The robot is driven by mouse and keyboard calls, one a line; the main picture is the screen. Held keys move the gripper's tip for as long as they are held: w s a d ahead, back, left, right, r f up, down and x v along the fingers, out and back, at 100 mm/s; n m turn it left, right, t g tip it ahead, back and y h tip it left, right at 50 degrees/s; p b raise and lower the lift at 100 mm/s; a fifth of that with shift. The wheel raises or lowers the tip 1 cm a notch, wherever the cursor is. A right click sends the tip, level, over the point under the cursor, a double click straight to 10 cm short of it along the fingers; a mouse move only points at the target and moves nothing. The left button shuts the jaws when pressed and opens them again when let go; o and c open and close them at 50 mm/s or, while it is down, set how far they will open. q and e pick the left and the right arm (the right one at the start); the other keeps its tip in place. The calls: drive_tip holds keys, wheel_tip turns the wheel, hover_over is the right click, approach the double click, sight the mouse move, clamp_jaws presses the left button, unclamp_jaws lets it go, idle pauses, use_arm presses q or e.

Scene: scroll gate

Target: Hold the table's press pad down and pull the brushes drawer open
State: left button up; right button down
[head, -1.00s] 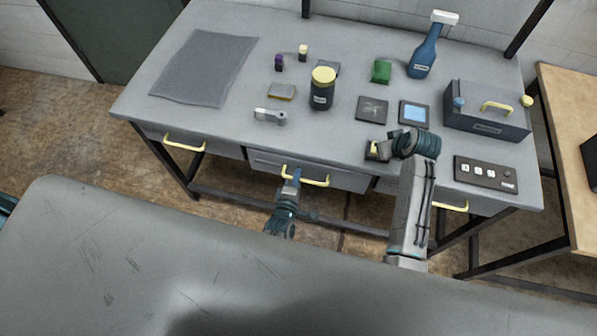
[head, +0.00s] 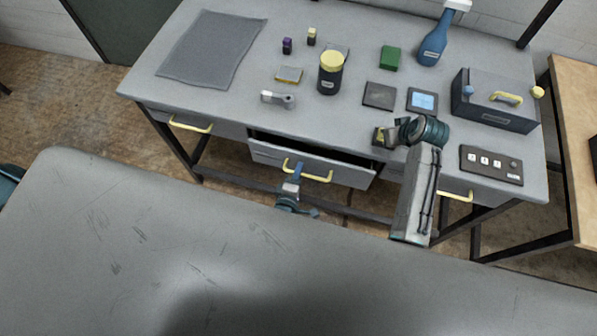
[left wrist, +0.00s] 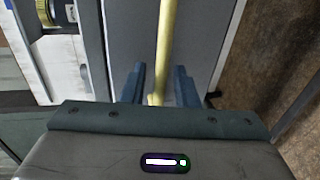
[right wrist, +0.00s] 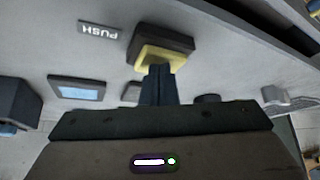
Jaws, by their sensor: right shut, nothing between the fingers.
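The middle drawer (head: 310,166) stands partly open below the table top; its label cannot be read. My left gripper (head: 293,178) is at its yellow handle (head: 318,178). The press pad (head: 379,137) is yellow on a dark block near the table's front edge. My right gripper (head: 397,133) is shut and empty. In the right wrist view its fingertips (right wrist: 158,72) are against the yellow pad (right wrist: 160,58).
Drawers with yellow handles flank it on the left (head: 190,127) and right (head: 455,197). On the table (head: 225,110) stand a dark jar (head: 329,80), a blue bottle (head: 433,47), a grey box (head: 495,108) and a button panel (head: 491,165).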

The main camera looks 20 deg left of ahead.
use_arm(q)
drive_tip(key=v, duration=0.7)
use_arm(e)
drive_tip(key=shift+s+f, duration=0.1)
drive_tip(key=shift+f, duration=0.05)
use_arm(q)
drive_tip(key=shift+s, duration=0.1)
